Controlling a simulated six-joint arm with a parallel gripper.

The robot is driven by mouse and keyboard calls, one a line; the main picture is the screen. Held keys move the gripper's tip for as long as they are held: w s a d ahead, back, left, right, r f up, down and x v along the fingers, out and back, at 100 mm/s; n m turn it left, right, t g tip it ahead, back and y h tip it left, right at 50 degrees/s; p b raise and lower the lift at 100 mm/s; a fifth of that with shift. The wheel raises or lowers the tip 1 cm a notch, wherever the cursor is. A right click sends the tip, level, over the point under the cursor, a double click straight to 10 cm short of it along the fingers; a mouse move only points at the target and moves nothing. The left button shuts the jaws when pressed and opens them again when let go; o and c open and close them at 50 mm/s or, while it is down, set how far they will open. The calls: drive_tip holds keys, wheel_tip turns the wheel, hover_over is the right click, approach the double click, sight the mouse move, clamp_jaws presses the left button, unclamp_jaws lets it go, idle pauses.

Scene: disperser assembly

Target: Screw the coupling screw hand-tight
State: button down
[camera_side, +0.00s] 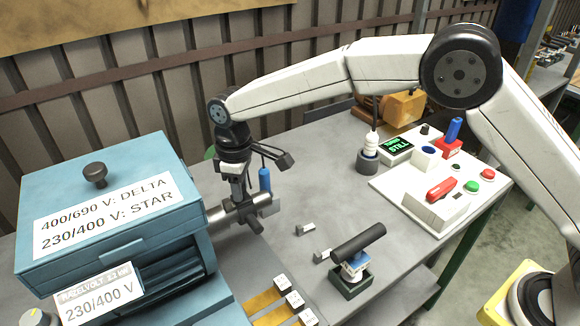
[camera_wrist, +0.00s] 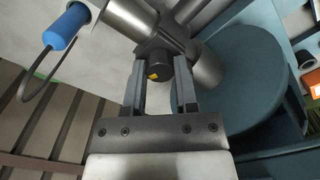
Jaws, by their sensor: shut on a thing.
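The coupling screw (camera_wrist: 159,68) is a small dark round head with a yellow mark, in the wrist view. It sits on a metal coupling (camera_wrist: 205,64) on the shaft. My gripper (camera_wrist: 158,80) has one finger on each side of the screw head and is shut on it. In the side view my gripper (camera_side: 240,192) points down at the coupling, at the right of the blue motor box (camera_side: 120,195). The screw head cannot be made out there.
A blue cylinder (camera_wrist: 65,28) with a dark cable is close by; it also shows in the side view (camera_side: 265,179). Small metal blocks (camera_side: 306,229) and a stand with a dark cylinder (camera_side: 358,243) are to the right. A control panel (camera_side: 440,190) stands farther right.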

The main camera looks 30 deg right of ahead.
sight(247, 195)
drive_tip(key=shift+m, duration=0.6)
drive_tip(key=shift+c, duration=1.9)
unclamp_jaws()
drive_tip(key=shift+r, duration=3.95)
drive_tip(key=s+d+f+m+t, duration=0.15)
drive_tip(key=s+d, duration=0.25)
drive_tip(key=d, duration=0.4)
drive_tip(key=s+d+f+m, duration=0.2)
drive_tip(key=s+d+m, duration=0.1)
drive_tip(key=d, duration=0.5)
drive_tip(key=s+d+f+m, duration=0.2)
drive_tip(key=s+d, duration=0.3)
drive_tip(key=s, duration=0.2)
drive_tip(key=s+d+f+m+t, duration=0.1)
drive_tip(key=s+d+f, duration=0.2)
drive_tip(key=s+d, duration=0.2)
drive_tip(key=s, duration=0.3)
drive_tip(key=shift+s+d+m, duration=0.2)
drive_tip(key=shift+d+m, duration=0.05)
drive_tip(key=shift+m, duration=0.1)
